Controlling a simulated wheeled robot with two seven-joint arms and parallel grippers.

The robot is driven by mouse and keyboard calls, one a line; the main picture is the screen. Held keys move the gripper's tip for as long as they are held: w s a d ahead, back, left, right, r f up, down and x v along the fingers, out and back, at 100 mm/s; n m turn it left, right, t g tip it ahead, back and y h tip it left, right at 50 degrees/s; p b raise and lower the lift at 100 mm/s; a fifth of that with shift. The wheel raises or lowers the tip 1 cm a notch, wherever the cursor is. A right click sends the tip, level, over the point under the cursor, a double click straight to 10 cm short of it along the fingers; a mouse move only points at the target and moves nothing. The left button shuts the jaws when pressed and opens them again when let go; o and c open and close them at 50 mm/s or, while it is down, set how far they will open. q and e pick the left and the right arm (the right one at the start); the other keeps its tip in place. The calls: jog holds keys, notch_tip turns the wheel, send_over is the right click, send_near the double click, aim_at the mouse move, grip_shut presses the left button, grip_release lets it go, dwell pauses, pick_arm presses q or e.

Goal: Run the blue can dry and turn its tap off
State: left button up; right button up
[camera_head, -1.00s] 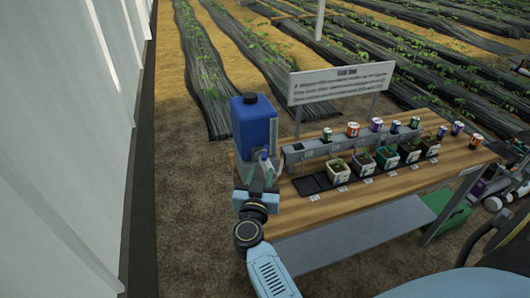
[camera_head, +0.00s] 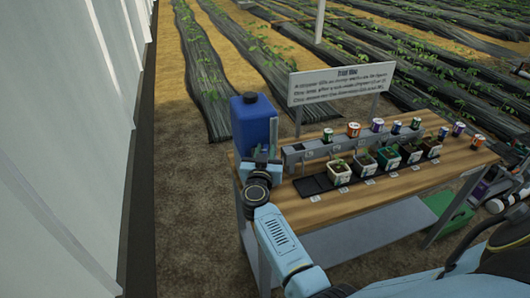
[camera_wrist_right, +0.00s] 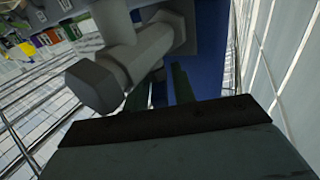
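The blue can (camera_head: 252,122) with a dark cap stands upright at the left end of the wooden bench. My right gripper (camera_head: 263,157) is in front of its lower part and hides some of it. In the right wrist view the grey tap (camera_wrist_right: 120,58) is close, left of and above my fingers. My right gripper (camera_wrist_right: 160,88) shows two fingers apart, with the blue can (camera_wrist_right: 208,55) behind them. A small dark part shows near the gap; I cannot tell whether the fingers touch it. My left gripper is not in view.
The bench (camera_head: 408,185) holds a grey rail (camera_head: 295,155), several potted seedlings (camera_head: 338,175) and several small coloured tins (camera_head: 353,130). A sign (camera_head: 340,83) stands behind. A pale wall (camera_head: 60,150) is at the left. A green crate (camera_head: 447,210) sits at the right, below the bench top.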

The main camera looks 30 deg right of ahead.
grip_shut()
jog(key=n+y+p, duration=0.1)
jog(key=n+t+y+p, duration=0.1)
jog(key=p, duration=0.1)
jog(key=shift+d+r+t, duration=0.1)
jog(key=shift+r+t, duration=0.2)
jog(key=shift+r, duration=0.05)
jog(key=shift+n+t+y+p, duration=0.4)
jog(key=shift+y+p, duration=0.15)
jog(key=shift+y, duration=0.35)
jog(key=shift+f+n+y, duration=0.15)
jog(key=shift+n+y, duration=0.35)
jog(key=shift+f+n+t+y, duration=0.1)
jog(key=shift+n+t+y, duration=0.5)
jog(key=shift+y, duration=0.5)
jog(key=shift+o, duration=1.3)
grip_release()
jog(key=shift+s+f, duration=0.1)
